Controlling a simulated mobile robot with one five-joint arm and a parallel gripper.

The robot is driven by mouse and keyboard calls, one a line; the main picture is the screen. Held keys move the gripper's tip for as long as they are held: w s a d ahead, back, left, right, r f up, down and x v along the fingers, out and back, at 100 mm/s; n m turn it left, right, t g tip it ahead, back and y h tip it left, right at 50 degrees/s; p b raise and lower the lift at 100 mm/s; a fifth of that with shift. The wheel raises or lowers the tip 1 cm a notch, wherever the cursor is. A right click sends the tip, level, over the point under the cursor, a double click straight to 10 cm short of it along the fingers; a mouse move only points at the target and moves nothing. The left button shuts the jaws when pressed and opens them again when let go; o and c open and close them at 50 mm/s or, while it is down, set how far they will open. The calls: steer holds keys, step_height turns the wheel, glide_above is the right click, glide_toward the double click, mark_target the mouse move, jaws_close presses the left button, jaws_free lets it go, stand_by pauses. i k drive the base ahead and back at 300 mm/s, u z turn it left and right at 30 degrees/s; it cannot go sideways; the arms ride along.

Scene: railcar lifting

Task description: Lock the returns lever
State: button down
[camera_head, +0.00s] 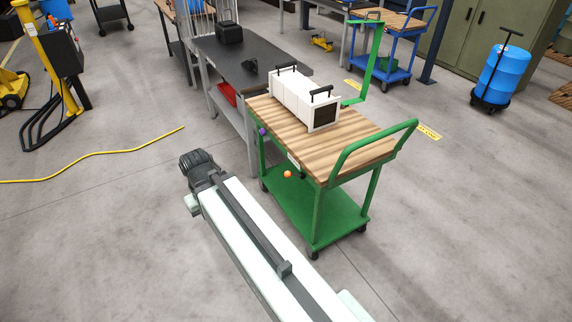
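A green cart (320,205) with a wooden top (365,150) stands at the centre. On its near-left side I see a small orange knob (287,174), low near a pale label, and a purple knob (263,132) at the left corner. I cannot tell which of these, if any, is the returns lever; no name is readable. My arm reaches up from the bottom of the picture. My gripper (197,160) is at its far end, left of the cart and apart from it. Its fingers are too small and dark to tell open from shut.
A white case (305,100) with black handles sits on the cart top. A dark-topped workbench (250,70) stands behind the cart. A yellow cable (100,157) lies on the floor at left. A blue drum (503,72) stands at right. Floor left of my arm is mostly clear.

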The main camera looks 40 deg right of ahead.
mark_target(287, 174)
steer(key=i, duration=0.85)
steer(key=z, duration=0.05)
